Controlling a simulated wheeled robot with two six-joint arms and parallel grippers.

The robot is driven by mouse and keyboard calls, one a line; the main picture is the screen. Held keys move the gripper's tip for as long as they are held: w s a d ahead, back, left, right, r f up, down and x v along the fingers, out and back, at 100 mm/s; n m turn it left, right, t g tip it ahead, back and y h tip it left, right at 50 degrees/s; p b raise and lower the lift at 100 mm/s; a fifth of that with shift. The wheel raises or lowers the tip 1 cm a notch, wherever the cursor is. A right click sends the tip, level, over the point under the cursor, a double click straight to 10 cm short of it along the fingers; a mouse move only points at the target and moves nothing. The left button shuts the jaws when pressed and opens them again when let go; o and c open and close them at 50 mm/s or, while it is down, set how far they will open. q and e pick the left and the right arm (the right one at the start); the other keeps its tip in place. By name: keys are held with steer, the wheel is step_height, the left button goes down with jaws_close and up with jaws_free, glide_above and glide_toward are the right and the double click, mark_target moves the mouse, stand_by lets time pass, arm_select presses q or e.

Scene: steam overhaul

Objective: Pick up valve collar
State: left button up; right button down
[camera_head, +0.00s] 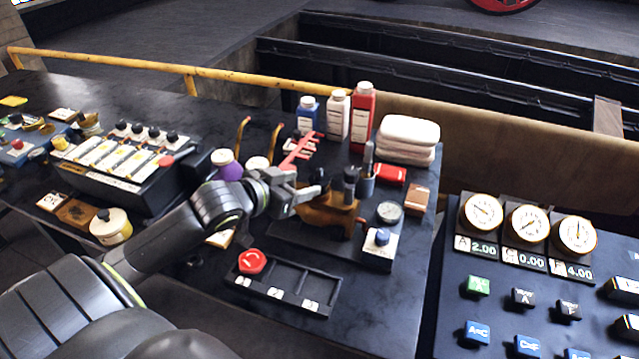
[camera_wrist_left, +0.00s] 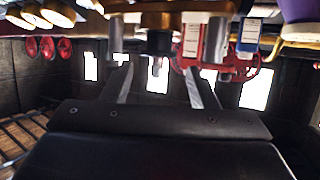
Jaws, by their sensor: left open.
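A brass-brown valve body (camera_head: 328,212) with dark upright fittings stands on a dark base in the middle of the bench. I cannot tell for sure which part is the valve collar; a dark ringed fitting (camera_head: 350,182) rises at its right end. My left gripper (camera_head: 305,193) is open and empty, just left of the valve body and apart from it. In the left wrist view, which is upside down, its two fingers (camera_wrist_left: 160,88) are spread, with a brass part (camera_wrist_left: 165,20) beyond them. My right gripper is not in view.
A black tray (camera_head: 318,309) with a red handwheel (camera_head: 252,261) lies in front. A red rack (camera_head: 300,150), bottles (camera_head: 338,116) and folded white cloths (camera_head: 408,139) stand behind. A blue-knobbed box (camera_head: 379,249) is at the right. A gauge panel (camera_head: 510,290) stands farther right.

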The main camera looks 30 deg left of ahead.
mark_target(317, 180)
arm_select(q)
steer(key=shift+p+x, duration=0.3)
steer(key=shift+x, duration=2.4)
steer(key=shift+d, duration=0.1)
steer(key=shift+c, duration=0.4)
